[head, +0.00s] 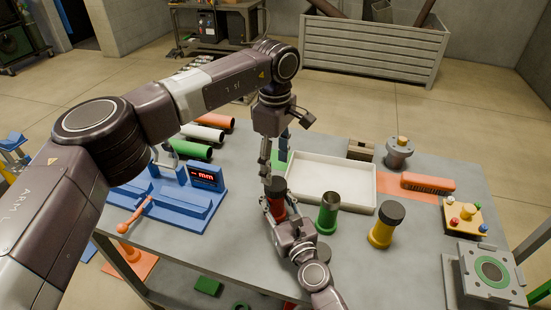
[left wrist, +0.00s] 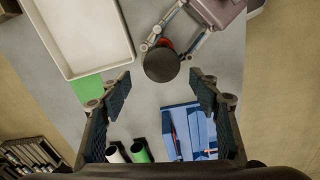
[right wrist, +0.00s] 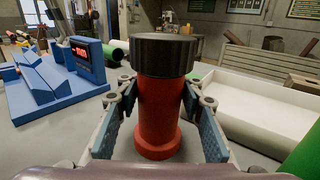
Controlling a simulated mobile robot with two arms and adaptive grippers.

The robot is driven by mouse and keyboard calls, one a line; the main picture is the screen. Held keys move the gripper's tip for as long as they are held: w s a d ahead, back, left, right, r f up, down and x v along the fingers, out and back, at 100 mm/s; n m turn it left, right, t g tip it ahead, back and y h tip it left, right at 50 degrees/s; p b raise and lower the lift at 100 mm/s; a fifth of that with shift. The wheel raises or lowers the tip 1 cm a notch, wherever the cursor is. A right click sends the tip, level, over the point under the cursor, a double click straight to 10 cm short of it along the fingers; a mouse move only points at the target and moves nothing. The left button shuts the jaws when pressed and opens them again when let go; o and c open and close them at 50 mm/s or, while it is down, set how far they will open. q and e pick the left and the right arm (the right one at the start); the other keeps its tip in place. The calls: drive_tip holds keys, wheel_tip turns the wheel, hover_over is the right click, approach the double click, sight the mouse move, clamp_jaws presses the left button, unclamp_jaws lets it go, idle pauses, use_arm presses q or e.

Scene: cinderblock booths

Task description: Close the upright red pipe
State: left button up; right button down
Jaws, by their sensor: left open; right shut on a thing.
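The upright red pipe (right wrist: 158,112) stands on the table with a black cap (right wrist: 165,54) sitting level on its top. In the head view the pipe (head: 277,207) is partly hidden by my right gripper (head: 281,214), which is shut around its body. My left gripper (head: 268,172) is open just above the cap (head: 276,186). In the left wrist view the cap (left wrist: 162,64) lies just beyond and between the spread fingertips (left wrist: 161,82), apart from them. Whether the cap is fully seated cannot be told.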

sight(275, 183)
use_arm(q)
drive_tip(key=n, duration=0.7)
drive_tip(key=shift+r, duration=0.2)
drive_tip(key=n, duration=0.7)
drive_tip(key=shift+s+r, duration=0.1)
drive_tip(key=shift+r, duration=0.1)
drive_tip(key=n, duration=0.7)
drive_tip(key=shift+r, duration=0.2)
drive_tip(key=n, duration=0.3)
drive_tip(key=shift+r, duration=0.1)
drive_tip(key=n, duration=0.4)
drive_tip(key=shift+s+r+n, duration=0.1)
drive_tip(key=shift+r+n, duration=0.05)
drive_tip(key=shift+n, duration=0.25)
drive_tip(key=shift+f, duration=4.05)
drive_tip(key=shift+c, duration=0.7)
